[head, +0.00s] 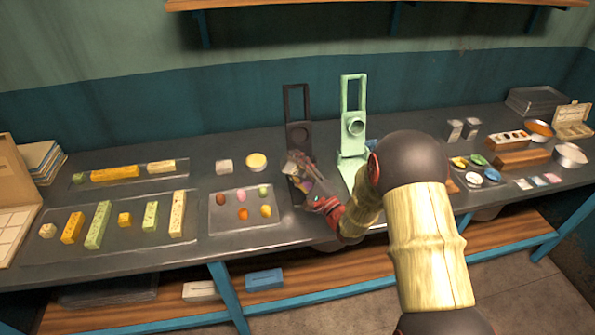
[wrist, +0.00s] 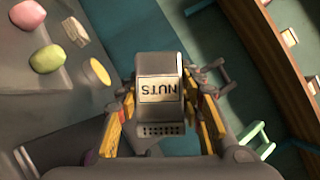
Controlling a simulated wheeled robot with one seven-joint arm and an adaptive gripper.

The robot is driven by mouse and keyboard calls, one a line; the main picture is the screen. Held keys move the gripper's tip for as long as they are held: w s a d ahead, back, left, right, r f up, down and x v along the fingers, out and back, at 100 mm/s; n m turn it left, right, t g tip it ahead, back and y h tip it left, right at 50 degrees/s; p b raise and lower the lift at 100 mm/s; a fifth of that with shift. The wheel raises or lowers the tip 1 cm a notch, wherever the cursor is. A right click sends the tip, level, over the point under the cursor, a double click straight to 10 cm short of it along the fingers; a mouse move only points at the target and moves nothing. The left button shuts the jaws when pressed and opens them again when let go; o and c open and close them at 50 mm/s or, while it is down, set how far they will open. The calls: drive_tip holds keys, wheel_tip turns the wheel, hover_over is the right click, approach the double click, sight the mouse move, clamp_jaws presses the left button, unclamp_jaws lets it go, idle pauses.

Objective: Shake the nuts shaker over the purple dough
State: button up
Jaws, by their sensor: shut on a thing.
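The nuts shaker (wrist: 158,90) is a grey metal box with a pale label reading NUTS, which appears upside down in the wrist view. Small holes show in its end nearest the camera. My gripper (wrist: 160,100) is shut on it, with a yellow-and-grey finger on each side. In the head view my gripper (head: 302,172) is in front of the dark press stand, above the table; the shaker is hard to make out there. A small purple patch (head: 307,186) shows by the fingers and may be the purple dough, partly hidden; I cannot tell surely.
A dark press stand (head: 297,100) and a mint-green one (head: 353,120) stand behind my gripper. A tray (head: 218,228) of several coloured dough pieces lies to the left. Trays of bars lie farther left; bowls (head: 571,155) and boxes are at the right.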

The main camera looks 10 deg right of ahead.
wheel_tip(320, 180, up, 3)
drive_tip(key=shift+r+p, duration=0.15)
drive_tip(key=shift+p, duration=0.9)
drive_tip(key=shift+f+b, duration=1.15)
drive_tip(key=shift+f, duration=0.7)
drive_tip(key=shift+r, duration=0.2)
